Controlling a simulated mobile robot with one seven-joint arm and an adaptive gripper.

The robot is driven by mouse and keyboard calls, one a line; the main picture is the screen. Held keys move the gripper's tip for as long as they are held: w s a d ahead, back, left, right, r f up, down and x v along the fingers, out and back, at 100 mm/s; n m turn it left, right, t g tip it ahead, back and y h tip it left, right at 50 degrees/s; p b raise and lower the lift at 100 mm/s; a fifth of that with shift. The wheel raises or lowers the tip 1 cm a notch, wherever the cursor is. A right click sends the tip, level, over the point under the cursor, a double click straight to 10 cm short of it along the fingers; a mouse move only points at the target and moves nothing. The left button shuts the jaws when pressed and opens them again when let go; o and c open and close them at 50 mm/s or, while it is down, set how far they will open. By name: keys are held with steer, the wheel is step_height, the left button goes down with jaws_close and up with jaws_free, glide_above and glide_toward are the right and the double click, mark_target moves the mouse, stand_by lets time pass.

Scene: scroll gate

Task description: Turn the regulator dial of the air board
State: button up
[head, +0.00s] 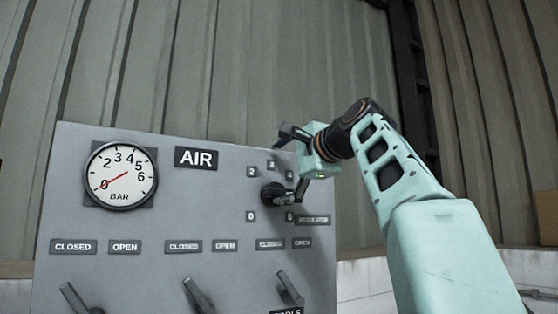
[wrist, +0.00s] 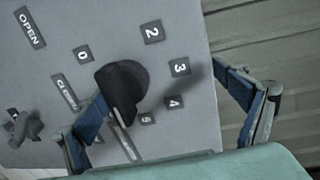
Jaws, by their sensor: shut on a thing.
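The regulator dial (head: 270,193) is a black round knob with a raised grip on the grey air board (head: 150,225). It also shows in the wrist view (wrist: 127,80), its grip pointing down past the 5 label. My gripper (head: 285,166) is at the dial from the right and is shut on it. One finger overlaps the dial's grip; the other appears apart from it, above in the head view and to the right in the wrist view (wrist: 165,105). The pressure gauge (head: 121,175) has its red needle at 0. The dial's 4 and 5 labels are hidden in the head view.
Several lever handles stand low on the board, including one below the gauge (head: 73,298) and a middle one (head: 197,295). CLOSED and OPEN labels sit above them. A corrugated wall (head: 230,70) rises behind. The space above the board is free left of my arm.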

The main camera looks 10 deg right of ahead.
steer(key=shift+s+d+r+b, duration=0.2)
steer(key=shift+s+r, duration=0.2)
steer(key=shift+s, duration=0.15)
steer(key=shift+s+d+r+b, duration=0.1)
steer(key=shift+s+d+r, duration=0.1)
steer(key=shift+s+r, duration=0.3)
steer(key=c, duration=0.3)
steer(key=shift+v, duration=0.95)
steer(key=shift+c, duration=0.8)
steer(key=v, duration=0.1)
steer(key=b+v, duration=0.1)
steer(key=v, duration=0.1)
steer(key=f+v, duration=0.1)
steer(key=v, duration=0.1)
steer(key=c, duration=0.6)
steer(key=shift+f+b+v, duration=0.2)
steer(key=shift+b+v, duration=0.05)
steer(key=shift+v, duration=0.8)
steer(key=shift+f+b+v, duration=0.2)
steer(key=shift+v, duration=0.85)
steer(key=shift+s+a, duration=0.1)
